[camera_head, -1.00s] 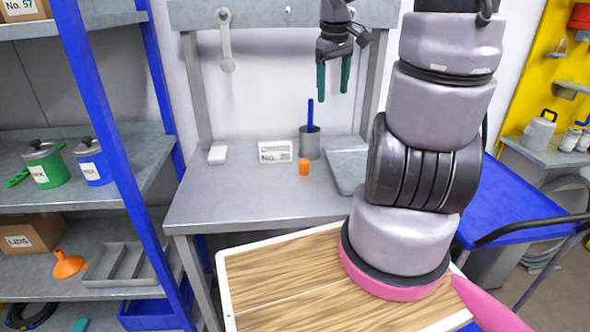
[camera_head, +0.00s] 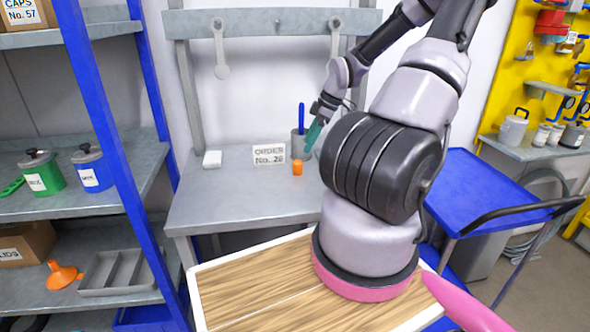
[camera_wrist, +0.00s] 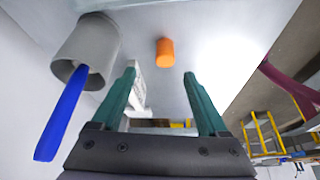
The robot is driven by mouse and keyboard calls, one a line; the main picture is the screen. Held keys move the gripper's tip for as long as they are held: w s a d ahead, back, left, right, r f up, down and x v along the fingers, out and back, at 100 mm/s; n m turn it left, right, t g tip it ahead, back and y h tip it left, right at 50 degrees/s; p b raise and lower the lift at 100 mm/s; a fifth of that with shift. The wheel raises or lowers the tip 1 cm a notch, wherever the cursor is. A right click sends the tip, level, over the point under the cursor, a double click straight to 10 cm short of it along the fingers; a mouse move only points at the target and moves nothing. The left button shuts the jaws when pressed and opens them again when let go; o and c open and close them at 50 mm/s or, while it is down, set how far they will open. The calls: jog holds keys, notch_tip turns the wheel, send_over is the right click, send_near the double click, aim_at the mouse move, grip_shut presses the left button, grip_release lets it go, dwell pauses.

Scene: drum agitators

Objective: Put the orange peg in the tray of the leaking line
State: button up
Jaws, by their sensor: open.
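The orange peg (camera_head: 297,167) stands upright on the grey workbench (camera_head: 225,213), in front of a grey cup. In the wrist view the peg (camera_wrist: 165,52) shows beyond and between my fingertips, apart from them. My gripper (camera_head: 312,140) is above the bench, tilted down, close to the cup and a little above and right of the peg. Its two green fingers (camera_wrist: 161,72) are open with nothing between them. I cannot tell which tray, if any, belongs to the leaking line.
The grey cup (camera_wrist: 86,52) holds a blue rod (camera_wrist: 62,112), close beside my gripper. A card reading "ORDER No. 26" (camera_head: 268,155) and a white block (camera_head: 212,159) are on the bench. The bench front is clear.

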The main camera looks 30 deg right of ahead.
aim_at(298, 161)
jog(key=x, duration=0.3)
jog(key=shift+a+f, duration=0.15)
jog(key=shift+f, duration=0.1)
jog(key=shift+s+a+x, duration=0.15)
jog(key=shift+x, duration=1.2)
jog(key=shift+s+a+x, duration=0.1)
jog(key=shift+s+x, duration=0.1)
jog(key=shift+x, duration=1.15)
grip_shut()
jog(key=shift+r, duration=0.1)
